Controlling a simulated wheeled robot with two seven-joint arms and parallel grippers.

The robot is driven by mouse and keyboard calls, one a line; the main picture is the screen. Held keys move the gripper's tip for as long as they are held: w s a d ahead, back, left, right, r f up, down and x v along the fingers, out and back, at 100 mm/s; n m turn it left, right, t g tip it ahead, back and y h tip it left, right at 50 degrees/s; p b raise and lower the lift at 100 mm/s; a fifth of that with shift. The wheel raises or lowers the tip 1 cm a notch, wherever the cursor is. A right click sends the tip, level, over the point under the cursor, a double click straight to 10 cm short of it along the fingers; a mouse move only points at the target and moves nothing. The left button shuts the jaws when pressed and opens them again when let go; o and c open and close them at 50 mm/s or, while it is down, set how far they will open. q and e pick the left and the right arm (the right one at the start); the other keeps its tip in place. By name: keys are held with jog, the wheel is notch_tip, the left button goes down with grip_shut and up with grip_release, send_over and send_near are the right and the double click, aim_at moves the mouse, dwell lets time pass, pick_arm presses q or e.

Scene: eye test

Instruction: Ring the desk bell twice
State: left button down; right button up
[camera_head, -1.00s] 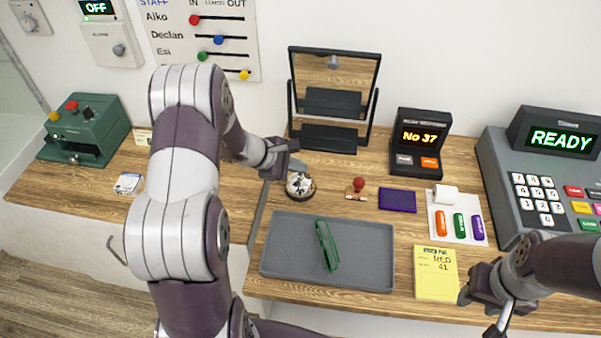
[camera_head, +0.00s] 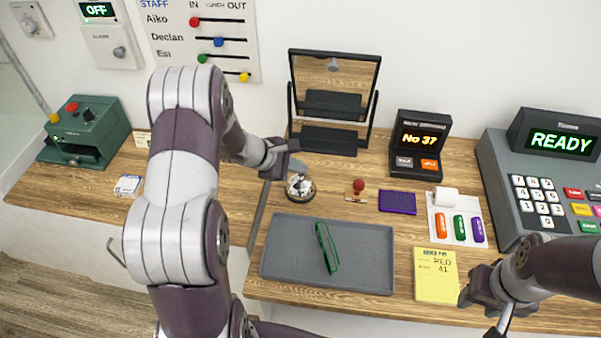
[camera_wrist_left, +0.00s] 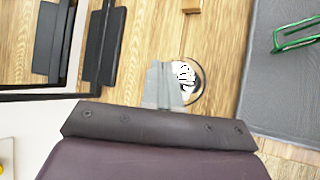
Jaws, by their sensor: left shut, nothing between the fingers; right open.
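The desk bell (camera_head: 301,189), a silver dome on a dark round base, stands on the wooden counter just behind the grey tray. My left gripper (camera_head: 300,170) is shut and empty, with its fingertips close to the bell's top. In the left wrist view the shut fingers (camera_wrist_left: 164,78) overlap the left part of the bell (camera_wrist_left: 190,80). I cannot tell whether they touch it. My right gripper (camera_head: 484,302) is open at the front right of the counter, beside the yellow notepad (camera_head: 435,275) and far from the bell.
The grey tray (camera_head: 280,262) holds green glasses (camera_head: 327,248). A mirror (camera_head: 333,88) on a dark stand is behind the bell. A red-knobbed stamp (camera_head: 358,187) and a purple pad (camera_head: 398,202) lie to its right. A ticket display (camera_head: 420,140) and a register (camera_head: 520,165) stand farther right.

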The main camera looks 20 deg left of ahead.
pick_arm(q)
jog(key=shift+r, duration=0.4)
jog(key=shift+r+p, duration=1.75)
jog(key=shift+r, duration=0.75)
dwell(0.6)
